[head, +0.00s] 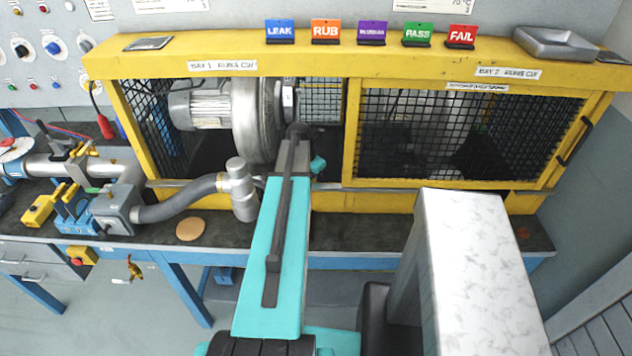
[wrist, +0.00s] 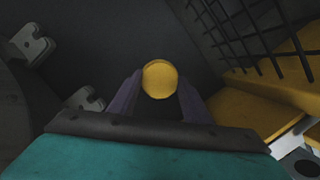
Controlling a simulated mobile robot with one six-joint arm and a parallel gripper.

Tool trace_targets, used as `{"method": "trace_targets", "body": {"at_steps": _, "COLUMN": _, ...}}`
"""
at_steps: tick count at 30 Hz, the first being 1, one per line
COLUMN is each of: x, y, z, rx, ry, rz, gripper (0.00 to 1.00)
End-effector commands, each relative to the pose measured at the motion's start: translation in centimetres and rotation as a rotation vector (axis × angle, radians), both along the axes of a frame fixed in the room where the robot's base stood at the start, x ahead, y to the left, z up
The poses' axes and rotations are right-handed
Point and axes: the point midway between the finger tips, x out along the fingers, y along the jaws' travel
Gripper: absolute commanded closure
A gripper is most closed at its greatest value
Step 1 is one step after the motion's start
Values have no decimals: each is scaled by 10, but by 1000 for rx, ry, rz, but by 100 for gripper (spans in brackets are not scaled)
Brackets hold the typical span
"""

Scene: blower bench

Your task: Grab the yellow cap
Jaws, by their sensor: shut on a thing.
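The yellow cap (wrist: 160,79) is a round disc in the middle of the wrist view. My gripper (wrist: 159,88) has its two purple-grey fingers on either side of the cap and is shut on it. In the head view my turquoise arm reaches forward to the opening of the yellow cage (head: 350,150), in front of the grey blower (head: 255,120). The gripper tips and the cap are hidden there behind my arm.
Black mesh panels (head: 450,135) close the right bay. In the wrist view, mesh and a yellow frame (wrist: 245,110) lie close on the right, and grey brackets (wrist: 85,98) on the left. A grey hose (head: 180,207) and an orange disc (head: 190,229) lie on the bench.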

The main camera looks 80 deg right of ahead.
Motion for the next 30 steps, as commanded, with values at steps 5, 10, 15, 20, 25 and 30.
{"method": "trace_targets", "body": {"at_steps": 5, "x": 0, "y": 0, "z": 6, "rx": 0, "ry": 0, "rz": 0, "gripper": 77}}
{"method": "trace_targets", "body": {"at_steps": 10, "x": 0, "y": 0, "z": 20, "rx": -2, "ry": 0, "rz": 0, "gripper": 77}}
{"method": "trace_targets", "body": {"at_steps": 15, "x": 0, "y": -1, "z": 41, "rx": -3, "ry": 0, "rz": 1, "gripper": 77}}
{"method": "trace_targets", "body": {"at_steps": 20, "x": 0, "y": -1, "z": 64, "rx": -3, "ry": 0, "rz": 1, "gripper": 77}}
{"method": "trace_targets", "body": {"at_steps": 25, "x": 0, "y": -1, "z": 90, "rx": -3, "ry": 0, "rz": 1, "gripper": 77}}
{"method": "trace_targets", "body": {"at_steps": 30, "x": 0, "y": -1, "z": 116, "rx": -3, "ry": 0, "rz": 1, "gripper": 77}}
